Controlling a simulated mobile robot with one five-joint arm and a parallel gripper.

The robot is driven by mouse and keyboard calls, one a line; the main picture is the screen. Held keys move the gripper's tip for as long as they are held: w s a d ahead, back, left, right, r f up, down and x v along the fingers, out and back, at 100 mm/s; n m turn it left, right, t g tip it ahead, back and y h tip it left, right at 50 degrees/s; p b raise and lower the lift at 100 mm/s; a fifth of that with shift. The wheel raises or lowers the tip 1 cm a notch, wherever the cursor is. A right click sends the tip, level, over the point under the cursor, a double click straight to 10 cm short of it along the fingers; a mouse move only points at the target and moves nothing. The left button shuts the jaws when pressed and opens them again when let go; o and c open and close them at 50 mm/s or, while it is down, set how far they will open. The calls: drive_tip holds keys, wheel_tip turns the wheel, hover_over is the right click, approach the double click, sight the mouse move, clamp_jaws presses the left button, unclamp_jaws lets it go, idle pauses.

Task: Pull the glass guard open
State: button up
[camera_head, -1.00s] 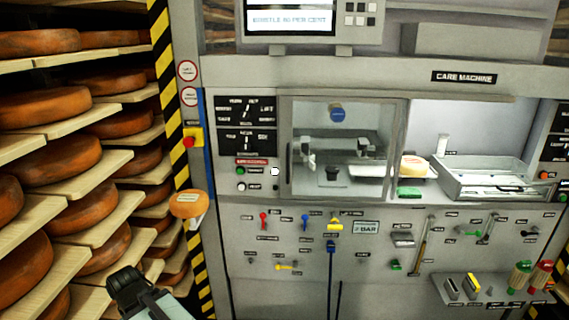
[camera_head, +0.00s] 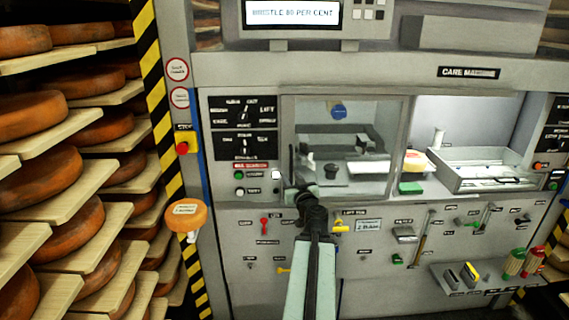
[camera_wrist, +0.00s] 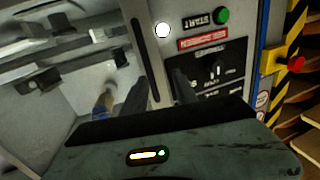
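The glass guard (camera_head: 345,110) is a clear framed pane over the left bay of the care machine, and it looks shut. Its handle is a dark upright bar (camera_head: 291,162) at the guard's left edge. The handle (camera_wrist: 144,50) also shows in the wrist view as a long dark bar. My gripper (camera_head: 304,190) is in front of the guard's lower left corner, close to the handle. In the wrist view my gripper's fingers (camera_wrist: 163,82) stand apart, with the handle's near end showing between them. I cannot tell whether either finger touches it.
A button panel (camera_head: 245,180) is left of the guard, with a red stop button (camera_head: 183,147) on a yellow box further left. Levers and knobs line the panel below. A rack of cheese wheels (camera_head: 45,175) fills the left side.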

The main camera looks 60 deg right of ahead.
sight(291, 168)
drive_tip(key=shift+m+h, duration=0.3)
drive_tip(key=shift+h, duration=0.1)
drive_tip(key=x, duration=0.2)
drive_tip(key=s+d+x, duration=0.1)
drive_tip(key=x, duration=0.4)
drive_tip(key=shift+w+d, duration=0.15)
drive_tip(key=shift+d, duration=0.3)
clamp_jaws()
drive_tip(key=shift+a, duration=0.1)
idle(0.6)
